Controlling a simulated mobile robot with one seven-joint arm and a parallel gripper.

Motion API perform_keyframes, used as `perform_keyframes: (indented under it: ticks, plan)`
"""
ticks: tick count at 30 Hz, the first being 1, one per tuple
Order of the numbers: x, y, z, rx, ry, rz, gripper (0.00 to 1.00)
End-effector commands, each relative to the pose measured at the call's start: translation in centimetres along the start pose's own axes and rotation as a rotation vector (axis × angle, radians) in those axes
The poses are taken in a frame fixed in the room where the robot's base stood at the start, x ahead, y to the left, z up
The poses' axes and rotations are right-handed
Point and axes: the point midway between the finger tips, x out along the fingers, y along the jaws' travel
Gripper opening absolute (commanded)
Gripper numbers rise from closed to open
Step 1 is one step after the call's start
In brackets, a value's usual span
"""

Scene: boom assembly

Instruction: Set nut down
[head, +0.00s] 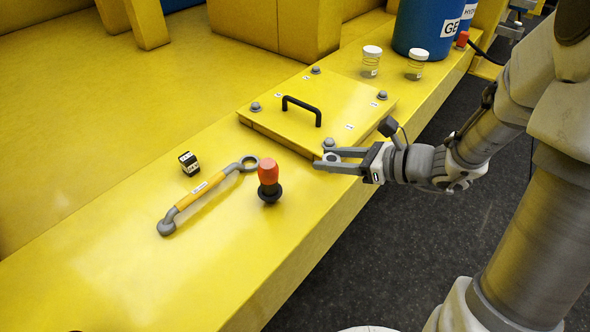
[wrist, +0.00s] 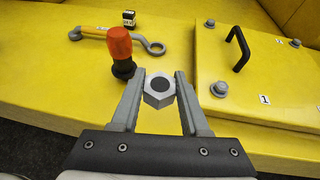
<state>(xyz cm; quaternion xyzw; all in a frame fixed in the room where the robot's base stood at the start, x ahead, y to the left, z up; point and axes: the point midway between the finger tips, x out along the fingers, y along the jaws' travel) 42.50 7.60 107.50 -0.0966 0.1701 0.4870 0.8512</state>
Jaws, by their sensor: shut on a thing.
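My gripper (head: 328,160) is at the near corner of the yellow hatch plate, its fingers pointing left. In the wrist view my gripper (wrist: 159,84) is shut on a grey hexagonal nut (wrist: 158,97), with one finger on each side and the dark hole facing the camera. In the head view the nut (head: 331,157) shows only as a small grey piece between the fingers. The gap between the nut and the yellow surface below cannot be judged.
The hatch plate (head: 345,103) has a black handle (head: 302,109) and corner bolts. A red-topped black tool (head: 268,180), a wrench (head: 203,194) and a small black-and-white block (head: 189,163) are to the left. Jars (head: 371,62) and a blue barrel (head: 424,28) stand behind. The near ledge is clear.

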Motion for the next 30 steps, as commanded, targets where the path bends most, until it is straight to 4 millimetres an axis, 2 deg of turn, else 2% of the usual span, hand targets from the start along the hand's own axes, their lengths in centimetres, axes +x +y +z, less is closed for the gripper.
perform_keyframes:
  ticks: [1, 6, 12, 17, 24, 30]
  plan:
    - [1.5, -0.2, -0.4, 0.001, 0.000, 0.006, 0.00]
    - [5.9, -1.3, -1.1, 0.002, -0.001, 0.006, 0.00]
    - [9.8, -2.4, -1.7, 0.001, -0.001, 0.003, 0.00]
    - [11.0, -2.7, -2.0, 0.000, 0.000, 0.001, 0.00]
    - [12.2, -2.7, -4.9, 0.004, 0.000, 0.001, 0.00]
    - [12.4, -2.8, -5.5, 0.000, -0.001, -0.001, 0.00]
